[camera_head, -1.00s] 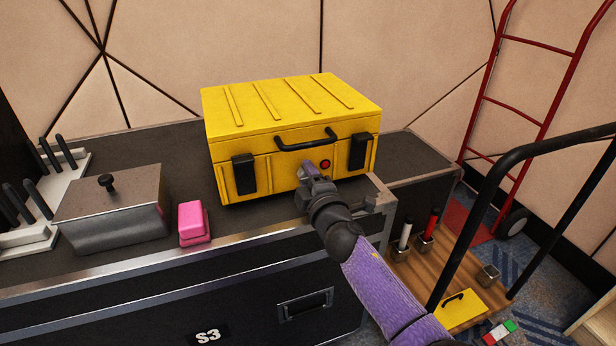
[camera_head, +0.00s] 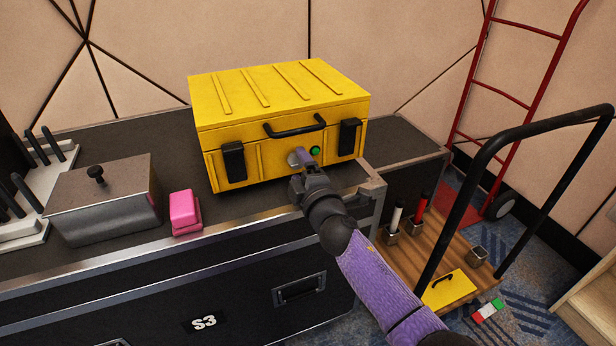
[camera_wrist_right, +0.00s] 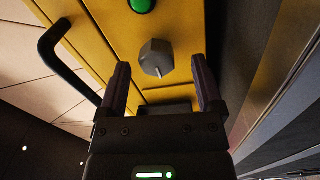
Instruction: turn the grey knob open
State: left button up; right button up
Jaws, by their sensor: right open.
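The grey knob (camera_wrist_right: 156,58) is a faceted knob with a pale line on the yellow case's front, in the right wrist view. In the head view the knob (camera_head: 295,157) is partly hidden by my right gripper. A green light (camera_wrist_right: 141,5) is beside it and also shows in the head view (camera_head: 315,150). My right gripper (camera_wrist_right: 160,76) is open, one finger on either side of the line to the knob; no contact with the knob is visible. It also shows in front of the case in the head view (camera_head: 306,164). My left gripper is not in view.
The yellow case (camera_head: 270,88) stands on a black flight case (camera_head: 130,285). A pink block (camera_head: 185,211) and a grey lidded box (camera_head: 105,205) lie to the left. A cart with a black handle (camera_head: 520,135) stands at right, with a red hand truck (camera_head: 505,95) behind.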

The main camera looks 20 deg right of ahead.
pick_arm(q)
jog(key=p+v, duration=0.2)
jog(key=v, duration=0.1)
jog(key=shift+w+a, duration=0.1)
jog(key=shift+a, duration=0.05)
pick_arm(e)
jog(key=s, duration=0.8)
jog(key=shift+s+d, duration=0.15)
jog(key=shift+s, duration=0.05)
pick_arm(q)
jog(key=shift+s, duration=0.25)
pick_arm(e)
jog(key=shift+f, duration=0.1)
